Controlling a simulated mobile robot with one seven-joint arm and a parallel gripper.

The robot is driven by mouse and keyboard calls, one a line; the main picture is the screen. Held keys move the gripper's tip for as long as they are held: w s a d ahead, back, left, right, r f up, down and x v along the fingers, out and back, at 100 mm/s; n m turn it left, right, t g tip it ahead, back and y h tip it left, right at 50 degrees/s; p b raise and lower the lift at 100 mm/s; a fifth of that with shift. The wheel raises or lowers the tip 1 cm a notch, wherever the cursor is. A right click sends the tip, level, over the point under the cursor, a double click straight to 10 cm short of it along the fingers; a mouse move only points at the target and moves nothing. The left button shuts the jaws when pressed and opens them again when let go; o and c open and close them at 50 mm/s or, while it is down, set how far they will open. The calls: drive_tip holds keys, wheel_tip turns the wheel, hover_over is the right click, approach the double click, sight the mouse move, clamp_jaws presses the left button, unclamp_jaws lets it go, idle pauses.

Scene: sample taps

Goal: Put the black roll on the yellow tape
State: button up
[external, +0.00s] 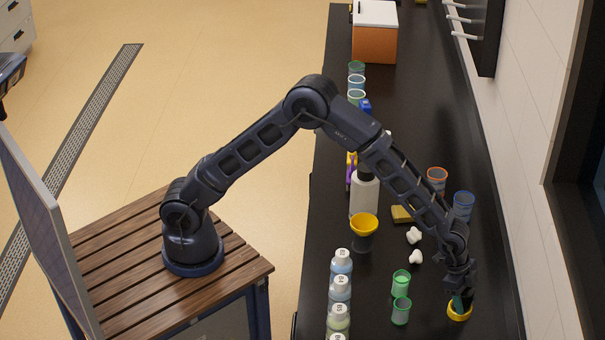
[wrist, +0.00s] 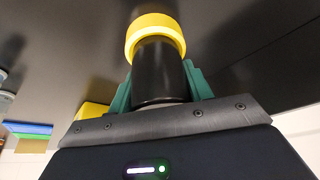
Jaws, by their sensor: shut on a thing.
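My gripper (external: 461,298) points down at the near right of the black bench. In the wrist view its green fingers (wrist: 160,84) are shut on the black roll (wrist: 158,72), one on each side. The yellow tape (external: 459,313) is a ring lying flat on the bench, right below my gripper. It also shows in the wrist view (wrist: 153,25), at the far end of the black roll and slightly wider than it. The roll's end overlaps the ring in that view; I cannot tell whether they touch. In the external view the roll is mostly hidden by my fingers.
Two green cups (external: 401,311) stand just left of my gripper. White knobbed pieces (external: 415,257), a blue cup (external: 463,206) and an orange-rimmed cup (external: 437,181) are behind. Labelled bottles (external: 340,290) and a yellow funnel (external: 364,225) stand further left.

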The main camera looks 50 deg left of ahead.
drive_tip(key=shift+f, duration=0.15)
drive_tip(key=o, duration=1)
drive_tip(key=shift+a+r, duration=0.1)
drive_tip(key=shift+r, duration=0.4)
drive_tip(key=shift+v, duration=5.7)
